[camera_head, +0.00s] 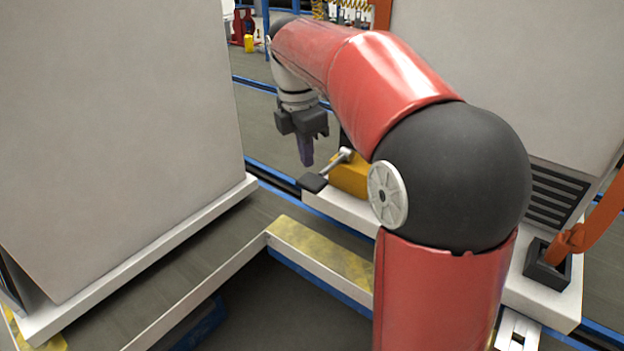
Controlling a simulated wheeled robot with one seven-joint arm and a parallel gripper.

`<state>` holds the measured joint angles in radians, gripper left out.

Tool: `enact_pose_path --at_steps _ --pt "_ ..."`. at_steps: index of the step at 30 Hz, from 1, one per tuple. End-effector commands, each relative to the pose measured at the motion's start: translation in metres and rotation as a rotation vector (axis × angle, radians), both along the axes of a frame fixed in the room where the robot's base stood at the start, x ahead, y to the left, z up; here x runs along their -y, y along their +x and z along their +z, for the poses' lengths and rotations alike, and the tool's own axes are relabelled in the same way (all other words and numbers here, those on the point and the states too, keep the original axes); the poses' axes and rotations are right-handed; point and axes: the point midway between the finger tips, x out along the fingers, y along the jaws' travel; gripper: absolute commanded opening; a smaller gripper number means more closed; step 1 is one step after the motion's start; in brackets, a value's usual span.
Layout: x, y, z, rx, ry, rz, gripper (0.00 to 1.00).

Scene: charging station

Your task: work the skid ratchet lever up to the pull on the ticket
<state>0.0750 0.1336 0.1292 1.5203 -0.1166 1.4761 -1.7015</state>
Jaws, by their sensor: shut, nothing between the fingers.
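My gripper (306,160) is shut and empty, its fingers pointing down. In the picture it is just above and left of a lever (335,164), a short metal bar with a dark flat pad (313,182) at its lower left end and a light knob at its upper end. I cannot tell whether the fingers touch it. The lever is beside a yellow ratchet body (350,177) on a white skid base (341,208). My red arm hides the right part of the yellow body. No ticket is readable in view.
A large grey cabinet (115,140) on a white base stands at left. Another grey cabinet (515,75) stands behind my arm. An orange bar (590,222) rises from a black socket at right. A rail with yellow worn plates (318,252) runs in front. Grey floor shows between the cabinets.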

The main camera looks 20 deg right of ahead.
Motion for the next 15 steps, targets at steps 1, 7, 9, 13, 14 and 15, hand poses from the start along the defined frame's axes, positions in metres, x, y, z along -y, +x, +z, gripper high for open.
enact_pose_path --at_steps 1,7,9,13,14,15 --pt "0.001 0.0 -0.007 -0.003 -0.001 0.0 0.0" --pt "0.003 0.0 -0.031 0.0 0.0 -0.001 0.0" --pt "0.003 0.0 -0.035 0.001 0.0 -0.001 0.0" --pt "0.004 0.001 -0.037 0.001 0.0 -0.001 0.0" --pt "0.004 0.001 -0.037 0.001 0.0 -0.001 0.0" --pt "0.004 0.001 -0.037 0.001 0.0 -0.001 0.0"
